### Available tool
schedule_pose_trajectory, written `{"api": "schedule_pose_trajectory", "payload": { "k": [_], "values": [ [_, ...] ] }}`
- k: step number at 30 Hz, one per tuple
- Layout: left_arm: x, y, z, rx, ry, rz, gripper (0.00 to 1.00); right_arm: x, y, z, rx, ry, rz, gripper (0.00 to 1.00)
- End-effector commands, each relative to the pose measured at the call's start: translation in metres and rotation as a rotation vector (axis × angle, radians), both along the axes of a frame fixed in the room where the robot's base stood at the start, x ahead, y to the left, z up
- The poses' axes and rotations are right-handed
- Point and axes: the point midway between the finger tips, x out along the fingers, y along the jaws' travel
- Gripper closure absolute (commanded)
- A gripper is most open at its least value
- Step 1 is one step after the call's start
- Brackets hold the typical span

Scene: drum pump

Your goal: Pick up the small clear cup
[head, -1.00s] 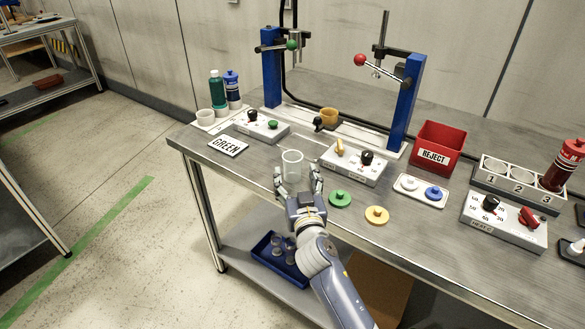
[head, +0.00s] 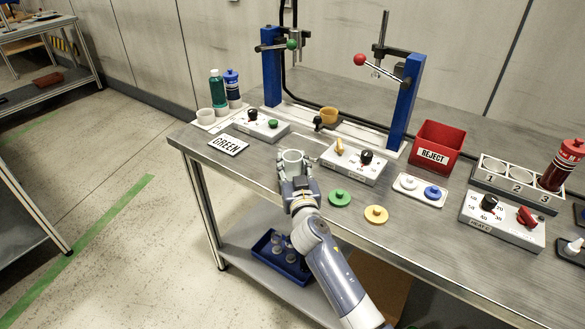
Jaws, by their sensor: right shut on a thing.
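The small clear cup (head: 292,156) stands upright near the front edge of the metal workbench (head: 245,165), left of the middle. My right gripper (head: 295,178) is at the cup with its fingers shut around it. The fingers and wrist hide the lower part of the cup. I cannot tell whether the cup's base touches the bench. My left gripper is not in view.
Behind stand blue press posts (head: 406,100). A red REJECT bin (head: 437,143) is to the right. A blue bin (head: 272,262) sits on the lower shelf.

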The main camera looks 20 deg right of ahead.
Motion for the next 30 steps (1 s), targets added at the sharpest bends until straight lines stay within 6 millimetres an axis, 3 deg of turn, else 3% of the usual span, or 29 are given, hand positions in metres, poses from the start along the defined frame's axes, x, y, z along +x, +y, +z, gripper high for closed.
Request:
{"api": "schedule_pose_trajectory", "payload": {
  "k": [11, 20, 22, 30],
  "values": [
    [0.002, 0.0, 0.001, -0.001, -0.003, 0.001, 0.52, 0.0, 0.0, 0.005, 0.0, -0.001, -0.001, 0.71],
    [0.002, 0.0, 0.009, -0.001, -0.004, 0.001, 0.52, 0.0, 0.0, 0.041, 0.0, -0.005, 0.001, 0.71],
    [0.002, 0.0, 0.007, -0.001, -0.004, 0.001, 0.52, -0.013, -0.004, 0.035, 0.0, 0.003, -0.001, 0.71],
    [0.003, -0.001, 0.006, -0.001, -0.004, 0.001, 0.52, -0.065, -0.021, 0.04, 0.0, 0.002, -0.001, 0.71]
  ]
}}
